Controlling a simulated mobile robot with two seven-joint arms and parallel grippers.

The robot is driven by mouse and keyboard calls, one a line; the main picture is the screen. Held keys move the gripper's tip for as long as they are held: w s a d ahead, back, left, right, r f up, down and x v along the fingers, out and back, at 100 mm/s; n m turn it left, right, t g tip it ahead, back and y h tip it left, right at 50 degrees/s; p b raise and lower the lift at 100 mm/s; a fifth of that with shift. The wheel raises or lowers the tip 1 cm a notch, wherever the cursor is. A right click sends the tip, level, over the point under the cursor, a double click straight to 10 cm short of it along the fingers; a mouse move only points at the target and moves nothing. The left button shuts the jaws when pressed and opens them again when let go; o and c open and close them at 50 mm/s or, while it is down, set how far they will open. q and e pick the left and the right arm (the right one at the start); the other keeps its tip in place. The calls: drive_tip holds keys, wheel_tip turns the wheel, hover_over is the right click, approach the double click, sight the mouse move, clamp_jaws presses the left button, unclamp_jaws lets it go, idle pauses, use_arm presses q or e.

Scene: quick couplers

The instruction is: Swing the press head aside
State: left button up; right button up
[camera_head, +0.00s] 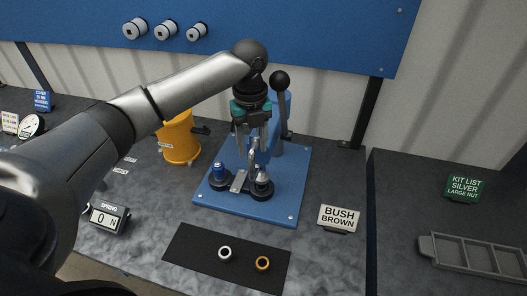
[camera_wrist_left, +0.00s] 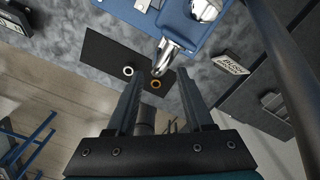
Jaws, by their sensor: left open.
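The press stands on a blue base plate (camera_head: 290,208), with a blue column and a grey lever ending in a black ball (camera_head: 280,80). My left gripper (camera_head: 252,146) is above the plate, in front of the column, which it partly hides along with the press head. Its fingers point down. In the left wrist view the open fingers (camera_wrist_left: 160,85) have a gap between them, and a silver rounded rod (camera_wrist_left: 165,57) shows just beyond the tips. I cannot tell whether they touch it. A silver cone-shaped piece (camera_head: 262,178) and a blue cylinder (camera_head: 218,171) stand on dark round seats.
A black mat (camera_head: 200,262) in front holds a silver ring (camera_head: 225,253) and a brass ring (camera_head: 262,263). A yellow container (camera_head: 180,138) stands left of the press. A "BUSH BROWN" sign (camera_head: 339,217) is at right. A grey compartment tray (camera_head: 480,257) lies on the right-hand bench.

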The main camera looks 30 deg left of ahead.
sight(252, 166)
use_arm(q)
drive_tip(key=shift+s+a, duration=0.1)
drive_tip(key=shift+s, duration=0.05)
drive_tip(key=shift+s+f, duration=0.25)
drive_tip(key=shift+f, duration=0.95)
wheel_tip(252, 166, down, 4)
drive_tip(key=shift+r, duration=0.2)
drive_tip(key=shift+f, duration=0.55)
drive_tip(key=shift+w, duration=0.1)
clamp_jaws()
use_arm(e)
drive_tip(key=s, duration=0.3)
drive_tip(key=shift+s+r+g, duration=0.15)
drive_tip(key=shift+s+g, duration=0.15)
drive_tip(key=shift+s, duration=0.1)
